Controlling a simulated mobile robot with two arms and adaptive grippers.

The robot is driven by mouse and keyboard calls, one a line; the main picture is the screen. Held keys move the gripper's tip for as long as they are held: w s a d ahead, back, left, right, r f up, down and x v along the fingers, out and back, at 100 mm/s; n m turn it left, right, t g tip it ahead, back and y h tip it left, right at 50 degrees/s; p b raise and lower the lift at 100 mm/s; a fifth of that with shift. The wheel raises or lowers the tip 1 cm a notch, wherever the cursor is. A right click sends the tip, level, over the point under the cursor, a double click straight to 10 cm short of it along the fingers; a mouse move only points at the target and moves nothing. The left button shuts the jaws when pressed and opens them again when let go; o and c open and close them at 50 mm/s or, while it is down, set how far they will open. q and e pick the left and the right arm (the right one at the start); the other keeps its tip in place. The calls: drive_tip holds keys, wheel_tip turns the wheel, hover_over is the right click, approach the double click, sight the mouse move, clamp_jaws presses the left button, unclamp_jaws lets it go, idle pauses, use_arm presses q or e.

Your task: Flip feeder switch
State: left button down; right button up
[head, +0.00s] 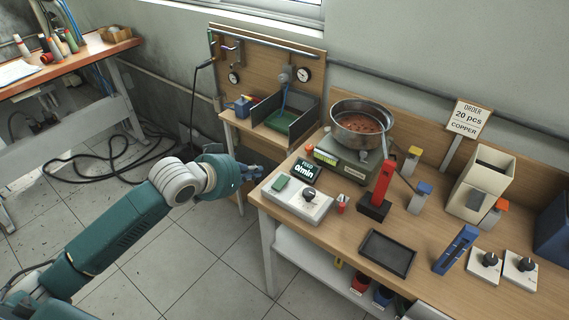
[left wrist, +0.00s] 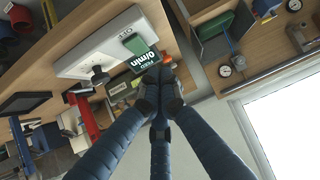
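A white control box (head: 297,208) sits at the near left corner of the right-hand bench. It carries a green rocker switch (head: 280,183) and a black knob (head: 309,194). A small display (head: 306,172) behind it reads 0/min. My left gripper (head: 259,172) hovers just left of the box, apart from the switch, with nothing visible in it. In the left wrist view its dark fingers (left wrist: 161,84) come together at the tips. The green switch (left wrist: 136,43) and display (left wrist: 143,60) show just beyond them. My right gripper is not in view.
A metal bowl feeder (head: 361,122) with copper-coloured parts stands behind the display. A red upright device (head: 381,182), a dark tray (head: 388,253) and a blue rack (head: 455,250) stand to the right. A pegboard station (head: 262,60) is at the back. Floor left of the bench is open.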

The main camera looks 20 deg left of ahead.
use_arm(q)
wheel_tip(320, 180, up, 4)
drive_tip(key=d, duration=0.2)
drive_tip(key=p, duration=0.2)
hover_over(280, 179)
drive_tip(key=shift+m+h, duration=0.3)
drive_tip(key=f, duration=0.5)
drive_tip(key=shift+s+f, duration=0.2)
drive_tip(key=shift+f, duration=0.15)
wheel_tip(280, 179, down, 3)
drive_tip(key=shift+r+p, duration=0.2)
drive_tip(key=shift+p, duration=0.3)
drive_tip(key=shift+w+f, duration=0.15)
drive_tip(key=shift+f, duration=0.5)
